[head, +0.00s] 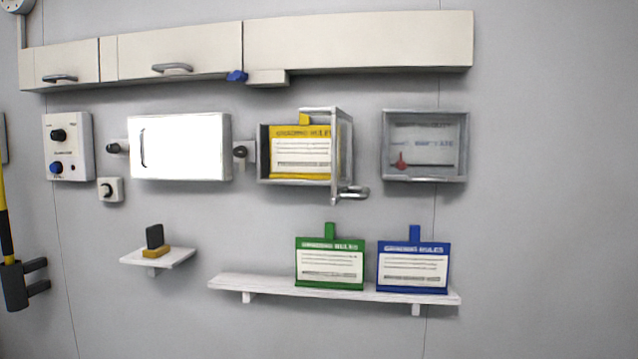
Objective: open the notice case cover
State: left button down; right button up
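A grey-framed notice case (262,152) is on the wall at the middle of the head view. A yellow notice (303,157) headed "GRINDING RULES" shows inside it. The case's framed cover (334,150) stands out from the wall at the case's right side, swung open, with a metal handle (353,192) at its lower end. A second grey-framed case (425,178) is to the right; its front looks closed, and a red part (401,161) shows on or behind it. Neither gripper is in the view.
A white cabinet (180,147) is left of the case. Green (329,264) and blue (413,267) notices stand on a shelf (262,287) below. A small shelf (177,258) holds a dark block (155,236). Long wall cupboards (355,42) run above. The wall at right is clear.

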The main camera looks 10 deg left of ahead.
aim_at(346, 189)
jog(key=i+j, duration=0.2)
jog(key=i, duration=0.3)
jog(key=i+j, duration=0.15)
jog(key=i, duration=0.35)
